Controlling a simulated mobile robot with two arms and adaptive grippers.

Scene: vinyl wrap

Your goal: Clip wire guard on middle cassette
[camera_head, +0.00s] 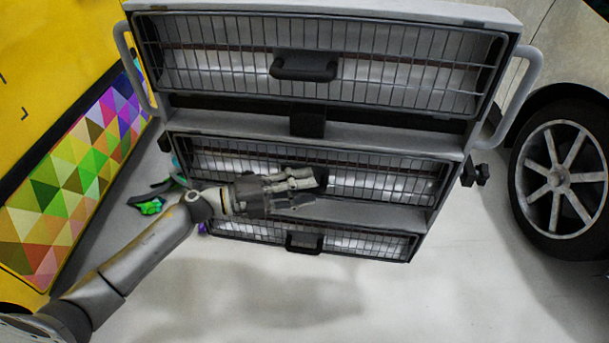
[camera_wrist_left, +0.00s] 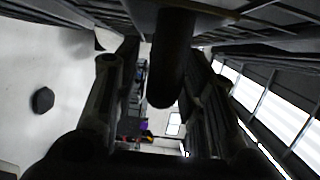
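The middle cassette (camera_head: 375,152) is a long heater unit with bright tubes. Its wire guard (camera_head: 400,180) lies across its front; whether it is clipped on cannot be told. My left gripper (camera_head: 308,192) is in front of the guard's middle, fingers pointing right. A black handle end (camera_head: 320,178) shows at the fingertips. In the left wrist view, the dark rounded handle (camera_wrist_left: 172,60) lies between the two spread fingers of the left gripper (camera_wrist_left: 153,85), with a visible gap on the left side. The gripper hides part of the guard. My right gripper is out of view.
The upper cassette (camera_head: 420,65) and lower cassette (camera_head: 365,240) also have wire guards and black handles. The grey frame (camera_head: 330,14) has side rails. A car wheel (camera_head: 560,180) stands at right, a yellow vehicle (camera_head: 45,60) at left. The floor (camera_head: 300,300) in front is clear.

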